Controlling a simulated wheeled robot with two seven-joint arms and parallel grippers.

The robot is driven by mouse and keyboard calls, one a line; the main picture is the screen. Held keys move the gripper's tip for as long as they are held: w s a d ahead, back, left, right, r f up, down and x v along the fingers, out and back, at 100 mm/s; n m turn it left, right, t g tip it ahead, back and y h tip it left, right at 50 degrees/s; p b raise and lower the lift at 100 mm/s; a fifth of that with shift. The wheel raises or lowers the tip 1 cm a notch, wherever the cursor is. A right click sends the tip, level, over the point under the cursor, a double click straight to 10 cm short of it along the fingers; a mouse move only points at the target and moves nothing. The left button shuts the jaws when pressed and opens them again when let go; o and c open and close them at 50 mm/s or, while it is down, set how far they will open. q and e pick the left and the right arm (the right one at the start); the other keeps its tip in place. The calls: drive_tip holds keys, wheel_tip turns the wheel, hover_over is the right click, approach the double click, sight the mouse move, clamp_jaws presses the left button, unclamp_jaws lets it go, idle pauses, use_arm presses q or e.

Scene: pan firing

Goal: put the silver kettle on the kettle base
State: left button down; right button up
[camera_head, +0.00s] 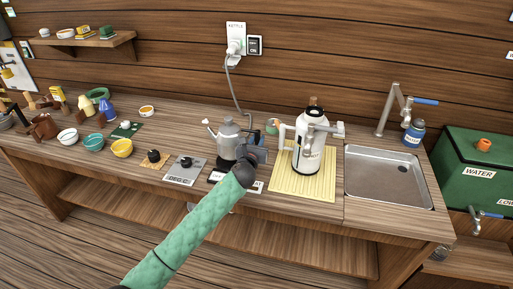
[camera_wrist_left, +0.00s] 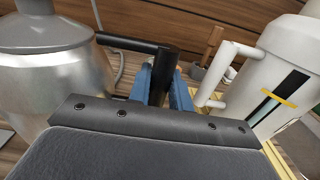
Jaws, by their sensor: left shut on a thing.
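The silver kettle (camera_head: 228,140) stands upright on the left of my left gripper (camera_head: 254,153). In the left wrist view its round metal body (camera_wrist_left: 60,75) fills the left side, and its black handle (camera_wrist_left: 135,43) reaches into my blue fingers (camera_wrist_left: 168,88). My left gripper is shut on this handle. The kettle base (camera_head: 216,176) shows as a dark edge below the kettle, mostly hidden by the kettle and my arm. I cannot tell whether the kettle touches it. My right gripper is not in view.
A white jug-like vessel (camera_head: 307,158) stands on a yellow mat (camera_head: 318,190) close on the right. A sink (camera_head: 385,190) lies beyond it. A grey scale (camera_head: 184,172), bowls (camera_head: 122,148) and a cord (camera_head: 235,90) from the wall socket are nearby.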

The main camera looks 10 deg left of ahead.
use_arm(q)
wheel_tip(320, 180, down, 3)
drive_tip(key=shift+f+p, duration=0.1)
drive_tip(key=shift+p, duration=0.2)
drive_tip(key=shift+f, duration=0.2)
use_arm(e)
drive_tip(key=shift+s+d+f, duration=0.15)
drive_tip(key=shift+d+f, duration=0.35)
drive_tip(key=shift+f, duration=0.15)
use_arm(q)
drive_tip(key=shift+f, duration=0.1)
